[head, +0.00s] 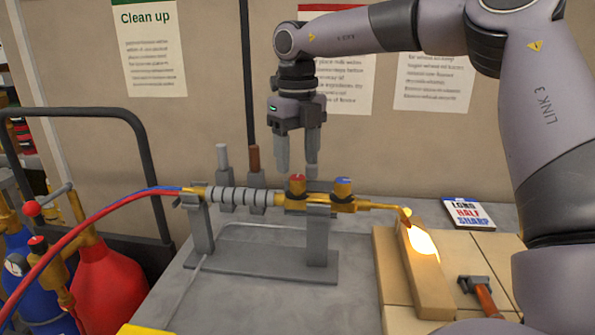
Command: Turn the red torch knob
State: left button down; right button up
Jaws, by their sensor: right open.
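The torch (240,196) lies level across a grey stand (318,240) on the grey table. The red knob (297,184) sits on top of its brass body, just left of a blue knob (343,186). A bright flame-like glow (422,241) shows at the torch's right tip. My right gripper (297,172) is open and empty, pointing down. Its fingertips are close above or behind the red knob; the exact depth gap is hard to tell. My left gripper is not in view.
Red and blue hoses run left to gas cylinders (110,285) beside a dark rail. Firebricks (395,275), a hammer (480,291) and a labelled card (468,213) are at the right. Two upright rods (254,160) stand behind the torch. The table's front left is mostly clear.

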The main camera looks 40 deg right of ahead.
aim_at(297, 178)
jog(key=shift+r, duration=1.6)
